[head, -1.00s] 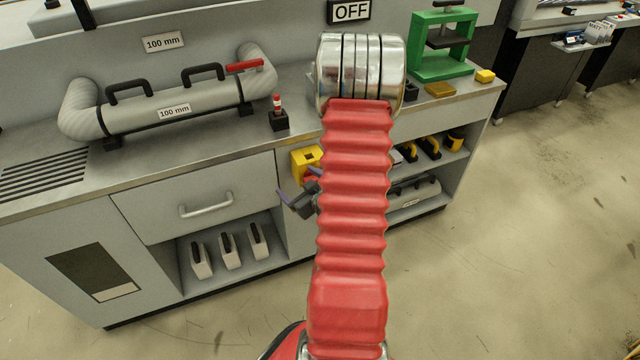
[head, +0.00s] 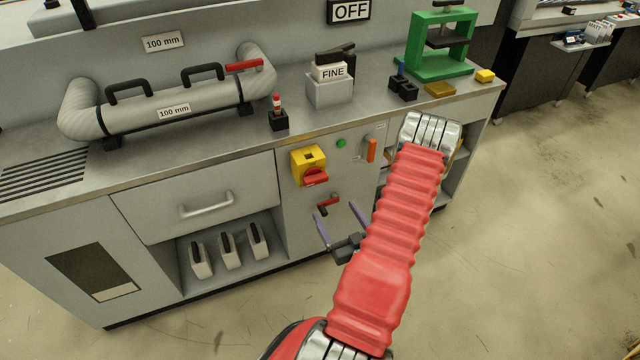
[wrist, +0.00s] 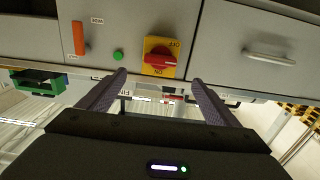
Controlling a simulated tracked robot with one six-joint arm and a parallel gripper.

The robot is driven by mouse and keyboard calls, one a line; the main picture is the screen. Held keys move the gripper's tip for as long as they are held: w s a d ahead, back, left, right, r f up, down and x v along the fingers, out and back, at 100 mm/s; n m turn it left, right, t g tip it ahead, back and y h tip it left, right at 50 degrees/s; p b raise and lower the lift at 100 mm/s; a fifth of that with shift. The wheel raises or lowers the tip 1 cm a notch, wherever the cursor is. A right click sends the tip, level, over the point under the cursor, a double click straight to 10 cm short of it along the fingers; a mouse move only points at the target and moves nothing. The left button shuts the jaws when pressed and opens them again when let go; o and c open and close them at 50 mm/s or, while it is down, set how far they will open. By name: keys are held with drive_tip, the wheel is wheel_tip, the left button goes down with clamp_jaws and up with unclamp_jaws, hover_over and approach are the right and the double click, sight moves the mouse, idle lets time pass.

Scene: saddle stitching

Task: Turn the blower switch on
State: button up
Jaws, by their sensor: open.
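The yellow switch (head: 307,160) with a red rotary knob (head: 314,176) is on the bench's front panel. It also shows in the wrist view (wrist: 161,48), upside down, with ON and OFF labels and the red handle lying roughly across the plate. My gripper (head: 336,210) is open and empty, below the switch in the head view. In the wrist view my gripper (wrist: 158,80) has its two purple fingers spread to either side of the switch, apart from it. An OFF sign (head: 349,11) hangs on the wall above.
A green button (head: 341,143) and an orange lever (head: 371,149) are right of the switch. A red handle (head: 327,203) is below it, near my fingers. A drawer handle (head: 206,205) is left. The bench top carries a FINE block (head: 330,92) and a pipe (head: 170,105). Open floor lies in front.

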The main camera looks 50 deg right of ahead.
sight(319, 182)
drive_tip(key=shift+w, duration=0.1)
drive_tip(key=x, duration=1.3)
drive_tip(key=shift+w+d, duration=0.2)
drive_tip(key=shift+w, duration=0.1)
drive_tip(key=shift+c, duration=0.3)
drive_tip(key=c, duration=0.9)
drive_tip(key=shift+d, duration=0.35)
drive_tip(key=shift+c, duration=0.5)
drive_tip(key=shift+a, duration=0.2)
drive_tip(key=shift+s, duration=0.1)
